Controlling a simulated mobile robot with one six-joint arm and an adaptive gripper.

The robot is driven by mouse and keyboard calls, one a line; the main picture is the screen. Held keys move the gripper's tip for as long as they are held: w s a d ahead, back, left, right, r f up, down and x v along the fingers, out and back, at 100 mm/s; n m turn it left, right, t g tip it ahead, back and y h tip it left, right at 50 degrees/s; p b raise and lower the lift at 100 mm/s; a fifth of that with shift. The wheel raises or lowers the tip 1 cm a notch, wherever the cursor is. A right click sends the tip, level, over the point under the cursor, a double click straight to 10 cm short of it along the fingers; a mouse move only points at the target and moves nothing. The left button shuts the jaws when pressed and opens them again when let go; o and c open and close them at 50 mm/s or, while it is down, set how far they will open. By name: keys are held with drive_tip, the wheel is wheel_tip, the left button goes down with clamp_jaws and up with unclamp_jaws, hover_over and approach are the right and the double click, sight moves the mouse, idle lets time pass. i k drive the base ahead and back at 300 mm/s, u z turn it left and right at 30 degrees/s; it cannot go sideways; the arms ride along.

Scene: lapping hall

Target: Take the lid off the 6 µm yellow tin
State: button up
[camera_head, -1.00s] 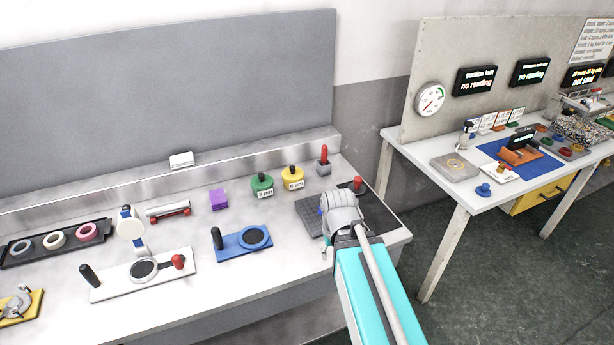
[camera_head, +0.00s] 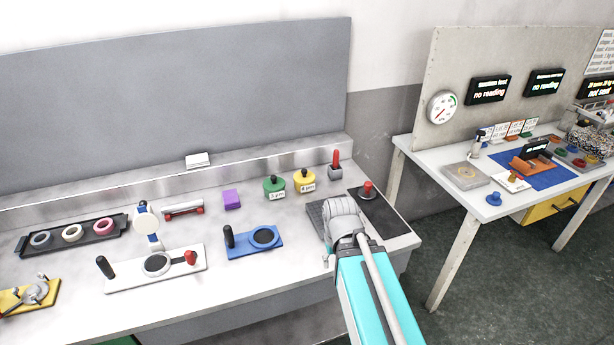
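The yellow tin (camera_head: 304,182) stands upright on the left bench, towards its back right. It has a white label on its front and a dark knob on top; the lid appears to be on it. My gripper (camera_head: 330,238) is at the end of my arm, in front of the tin and to its right, over the dark grey block near the bench's front edge. The gripper is apart from the tin.
A green tin (camera_head: 274,188) stands just left of the yellow one. A red-handled tool in a grey holder (camera_head: 335,172) is to its right. A dark mat (camera_head: 382,215) with a red-knobbed piece lies at the right. A blue plate (camera_head: 255,242) and purple block (camera_head: 231,199) are left.

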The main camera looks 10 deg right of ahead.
sight(304, 178)
drive_tip(key=u, duration=0.05)
drive_tip(key=i, duration=0.9)
drive_tip(key=z, duration=0.05)
